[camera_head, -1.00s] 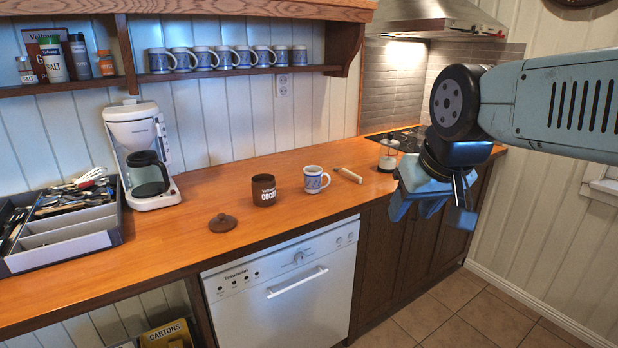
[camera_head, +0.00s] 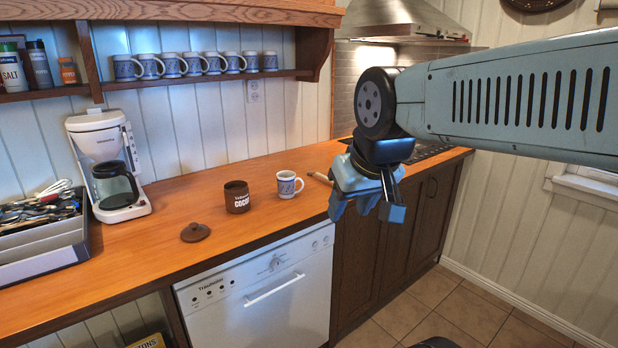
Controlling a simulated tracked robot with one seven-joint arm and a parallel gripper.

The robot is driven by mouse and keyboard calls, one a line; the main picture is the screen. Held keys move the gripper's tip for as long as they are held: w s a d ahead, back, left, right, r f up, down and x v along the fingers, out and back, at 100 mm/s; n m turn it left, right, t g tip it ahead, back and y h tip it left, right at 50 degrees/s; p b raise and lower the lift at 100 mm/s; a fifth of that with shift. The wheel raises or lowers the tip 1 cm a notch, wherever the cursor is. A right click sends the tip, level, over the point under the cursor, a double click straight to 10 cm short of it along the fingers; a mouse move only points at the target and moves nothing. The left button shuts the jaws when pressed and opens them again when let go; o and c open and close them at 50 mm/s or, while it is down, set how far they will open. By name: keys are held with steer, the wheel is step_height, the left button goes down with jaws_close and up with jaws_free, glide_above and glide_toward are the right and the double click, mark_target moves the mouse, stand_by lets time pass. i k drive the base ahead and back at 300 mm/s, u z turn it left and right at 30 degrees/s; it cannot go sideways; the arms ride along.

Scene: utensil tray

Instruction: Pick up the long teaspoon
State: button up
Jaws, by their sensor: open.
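The utensil tray (camera_head: 42,254) stands at the far left of the counter, partly cut off by the picture's left edge. A heap of metal utensils (camera_head: 40,210) lies in its back compartment. I cannot tell the long teaspoon apart from the others in it. My gripper (camera_head: 368,212) is open and empty, in front of the counter's edge and far to the right of the tray. Its fingers point downward.
A coffee maker (camera_head: 108,166) stands right of the tray. A brown cocoa jar (camera_head: 237,197), its lid (camera_head: 195,232) and a patterned mug (camera_head: 289,185) stand along the counter (camera_head: 150,250). A wooden-handled thing (camera_head: 319,177) lies behind my gripper. A mug shelf (camera_head: 205,79) hangs above.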

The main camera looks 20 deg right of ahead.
mark_target(319, 175)
steer(key=i, duration=0.95)
steer(key=z, duration=0.05)
